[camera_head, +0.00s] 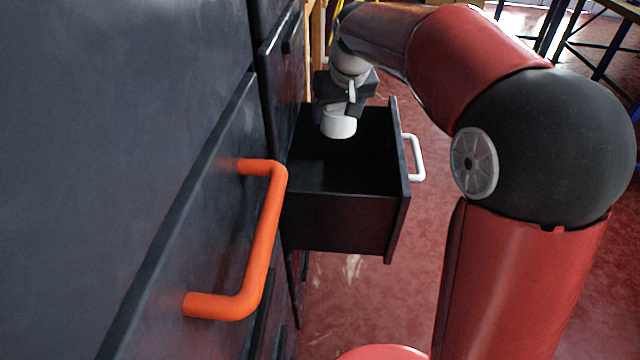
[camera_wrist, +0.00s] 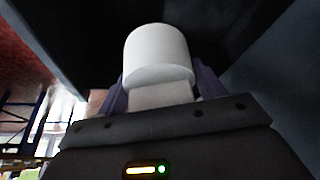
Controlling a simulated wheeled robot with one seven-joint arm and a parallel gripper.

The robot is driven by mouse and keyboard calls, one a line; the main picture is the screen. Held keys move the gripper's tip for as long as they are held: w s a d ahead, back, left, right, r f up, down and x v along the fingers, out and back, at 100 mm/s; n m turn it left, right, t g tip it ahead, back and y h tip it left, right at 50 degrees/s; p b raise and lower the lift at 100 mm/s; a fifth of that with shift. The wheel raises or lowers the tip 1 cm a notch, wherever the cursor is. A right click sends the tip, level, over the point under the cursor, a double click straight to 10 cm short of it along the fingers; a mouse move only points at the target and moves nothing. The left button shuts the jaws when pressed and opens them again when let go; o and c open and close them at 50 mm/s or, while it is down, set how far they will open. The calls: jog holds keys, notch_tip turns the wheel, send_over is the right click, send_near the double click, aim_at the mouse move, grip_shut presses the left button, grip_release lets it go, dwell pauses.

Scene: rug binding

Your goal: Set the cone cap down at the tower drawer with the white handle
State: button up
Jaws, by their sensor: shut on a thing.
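The cone cap (camera_head: 338,124) is a white, rounded piece, also seen in the wrist view (camera_wrist: 156,52). My gripper (camera_head: 347,108) is shut on it; in the wrist view the dark fingers (camera_wrist: 160,96) flank its narrower lower part. The gripper hangs over the opening of a pulled-out black drawer (camera_head: 338,222). The cap is over the far part of the drawer; whether it touches the floor inside cannot be told. The white handle (camera_head: 417,157) is on the drawer's front panel, at the right.
A closer dark front with an orange handle (camera_head: 262,240) stands at the left, beside the open drawer. My red arm reaches over from the right. Red floor (camera_head: 355,300) is clear below the drawer. Dark-legged tables (camera_head: 600,45) stand far back at the right.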

notch_tip(320, 180, down, 19)
jog(key=shift+r+b, duration=0.1)
jog(key=shift+b, duration=0.3)
jog(key=shift+f, duration=0.25)
jog(key=o, duration=0.9)
jog(key=shift+r, duration=0.1)
jog(key=shift+o, duration=0.2)
jog(key=shift+s+r, duration=0.1)
jog(key=shift+r, duration=0.35)
jog(key=v, duration=1.1)
jog(key=shift+r, duration=0.2)
